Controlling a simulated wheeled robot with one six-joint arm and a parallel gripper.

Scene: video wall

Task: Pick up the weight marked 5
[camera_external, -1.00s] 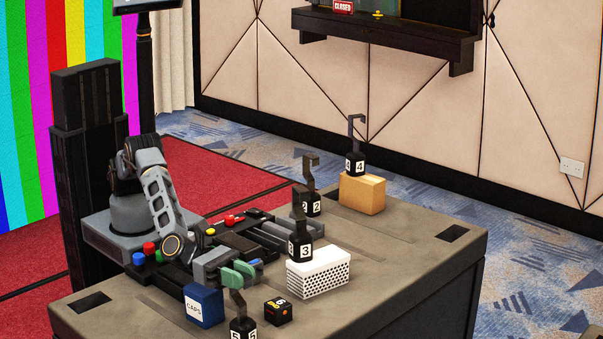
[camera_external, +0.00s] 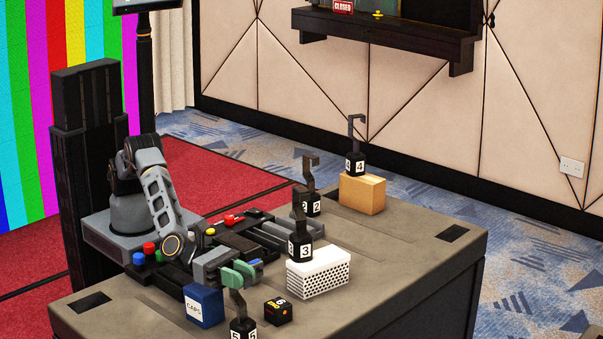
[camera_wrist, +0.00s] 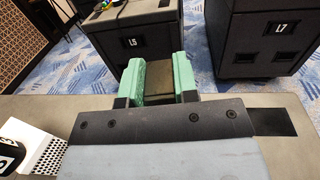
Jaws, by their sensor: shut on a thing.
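The black weight marked 5 (camera_external: 243,328) stands upright at the near edge of the table, partly cut off by the bottom of the external view. Its dark hook (camera_external: 238,302) rises to the green fingers of my gripper (camera_external: 239,273). In the wrist view, the green fingers of my gripper (camera_wrist: 159,80) are closed on a dark piece between them, which fits the top of the hook. The body of the weight is hidden there. I see no clear lift off the table.
A blue CAPS box (camera_external: 204,305) and a black-and-yellow cube (camera_external: 278,311) stand close by. Weight 3 (camera_external: 300,248) is on a white perforated box (camera_external: 319,276). Weight 2 (camera_external: 311,205) and weight 4 (camera_external: 355,164), on a cardboard box (camera_external: 362,194), are farther back.

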